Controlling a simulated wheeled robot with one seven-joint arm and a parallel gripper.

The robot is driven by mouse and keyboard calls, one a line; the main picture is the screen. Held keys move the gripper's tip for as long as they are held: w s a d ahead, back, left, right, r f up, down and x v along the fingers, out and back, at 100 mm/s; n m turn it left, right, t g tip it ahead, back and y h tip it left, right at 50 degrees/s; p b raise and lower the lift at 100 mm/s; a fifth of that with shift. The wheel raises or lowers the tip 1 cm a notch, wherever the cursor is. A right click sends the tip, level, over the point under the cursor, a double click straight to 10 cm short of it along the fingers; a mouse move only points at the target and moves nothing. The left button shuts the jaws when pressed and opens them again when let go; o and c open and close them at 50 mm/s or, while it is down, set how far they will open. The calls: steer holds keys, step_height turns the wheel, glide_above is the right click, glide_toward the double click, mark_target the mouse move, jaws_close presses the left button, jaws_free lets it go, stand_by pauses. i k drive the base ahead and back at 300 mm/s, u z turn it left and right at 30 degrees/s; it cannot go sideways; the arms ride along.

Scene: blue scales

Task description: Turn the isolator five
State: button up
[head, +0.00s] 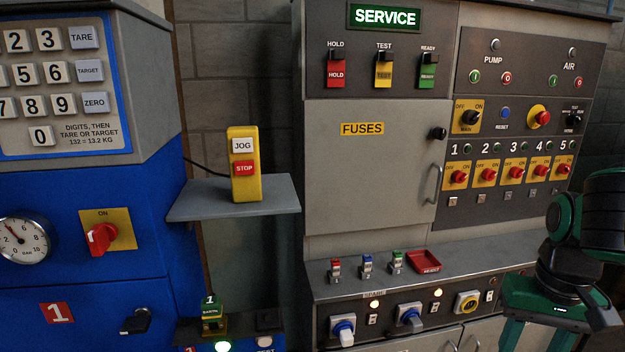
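Isolator five (562,169) is a red rotary handle on a yellow plate, under the number 5 at the right end of a row of like isolators on the grey cabinet. Its handle looks slanted; its exact setting is too small to read. My gripper (556,341) is at the lower right, below and in front of the isolator row, pointing down. Its two green fingers stand wide apart, with their tips cut off by the bottom edge. I see nothing between them. It is clear of isolator five.
Isolator four (541,171) sits close left of it. Above are a red knob on yellow (540,117) and a small black selector (573,119). A ledge with a red tray (424,262) and lower switches (410,318) juts out below. A yellow JOG/STOP pendant (244,165) stands on a left shelf.

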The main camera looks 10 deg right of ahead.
mark_target(564, 169)
steer(key=z, duration=1.5)
steer(key=k, duration=1.25)
steer(key=z, duration=0.55)
steer(key=i, duration=1.85)
steer(key=u, duration=0.55)
steer(key=i, duration=0.4)
steer(key=u, duration=0.3)
